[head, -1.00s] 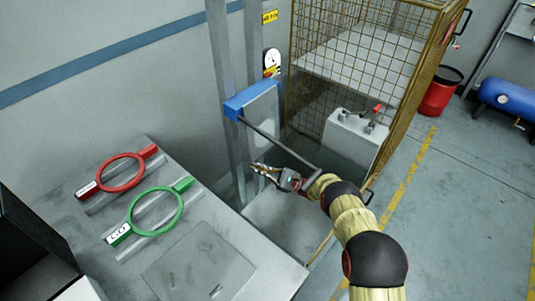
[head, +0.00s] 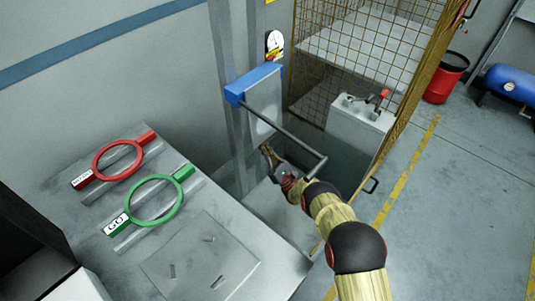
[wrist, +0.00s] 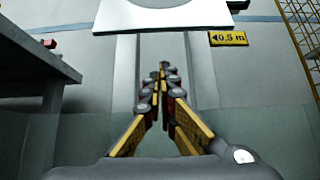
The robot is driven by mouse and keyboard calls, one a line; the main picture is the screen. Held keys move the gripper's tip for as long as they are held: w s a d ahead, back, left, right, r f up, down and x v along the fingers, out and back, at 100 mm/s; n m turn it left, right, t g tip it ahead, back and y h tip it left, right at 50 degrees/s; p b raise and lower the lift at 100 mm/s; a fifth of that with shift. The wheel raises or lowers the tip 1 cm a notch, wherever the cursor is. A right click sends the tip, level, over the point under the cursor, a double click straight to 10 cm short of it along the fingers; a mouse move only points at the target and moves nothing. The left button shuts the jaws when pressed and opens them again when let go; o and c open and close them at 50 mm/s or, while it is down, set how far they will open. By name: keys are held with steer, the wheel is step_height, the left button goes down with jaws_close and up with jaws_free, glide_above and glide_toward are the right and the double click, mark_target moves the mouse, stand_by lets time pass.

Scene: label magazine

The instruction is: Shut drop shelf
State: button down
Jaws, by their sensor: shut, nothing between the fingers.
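I cannot tell for certain which part is the drop shelf; the likeliest is the grey panel (head: 264,106) with a blue top block (head: 252,84), upright at the wall rails. In the wrist view, a pale plate (wrist: 115,22) with a round disc crosses the top, probably this panel. My gripper (head: 266,151) is shut and empty, at or just below the panel's lower edge and under the bar. Its fingertips (wrist: 163,72) point at the wall below the plate. Contact is unclear.
A grey bench (head: 205,220) with a red ring handle (head: 118,160) and a green ring handle (head: 154,201) stands at left. A wire cage (head: 355,60) and a grey box (head: 357,130) with a red-tipped lever stand at right.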

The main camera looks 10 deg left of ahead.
steer(key=shift+s+d+r+b, duration=0.1)
steer(key=shift+d+r+b, duration=0.15)
steer(key=shift+r, duration=0.3)
steer(key=shift+s+d+r+b, duration=0.15)
steer(key=shift+r+b, duration=0.1)
steer(key=shift+r, duration=0.3)
steer(key=shift+s+d+r+b, duration=0.15)
steer(key=shift+r+b, duration=0.1)
steer(key=shift+r, duration=0.3)
steer(key=shift+w, duration=0.15)
